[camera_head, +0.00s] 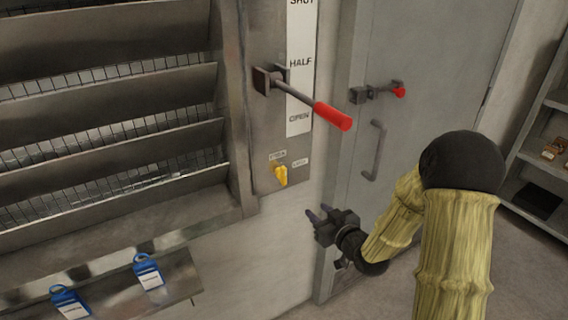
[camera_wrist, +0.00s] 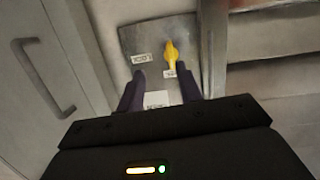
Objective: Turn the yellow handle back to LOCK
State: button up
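The yellow handle (camera_head: 280,175) sits low on the grey metal panel, below the long red-gripped lever. Two small labels flank it above and to the right; their text is too small to read surely in the head view. In the wrist view the yellow handle (camera_wrist: 171,56) is ahead of the fingers, and the label on its left appears to read LOCK, seen upside down. My gripper (camera_head: 317,214) is to the right of and below the handle, apart from it. In the wrist view my gripper (camera_wrist: 163,82) has its two dark fingers spread, with nothing between them.
The red-gripped lever (camera_head: 332,116) sticks out above the handle, beside a SHUT/HALF/OPEN scale (camera_head: 299,70). A grey door (camera_head: 425,60) with a pull handle (camera_head: 376,150) stands right. Louvres (camera_head: 110,90) are left, with blue tagged padlocks (camera_head: 148,271) below. Shelves (camera_head: 540,150) stand far right.

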aim_at(285, 172)
jog(key=r+y, duration=0.1)
jog(key=a+r+t+y, duration=0.1)
jog(key=shift+w+a+r+t+p, duration=0.2)
jog(key=shift+r+t+p, duration=0.1)
jog(key=shift+r, duration=0.1)
jog(key=p+x, duration=0.3)
jog(key=x, duration=1.4)
jog(key=shift+a+p, duration=0.2)
jog(key=shift+p, duration=0.2)
jog(key=shift+w, duration=0.1)
jog(key=shift+d, duration=0.1)
jog(key=shift+c, duration=0.2)
grip_shut()
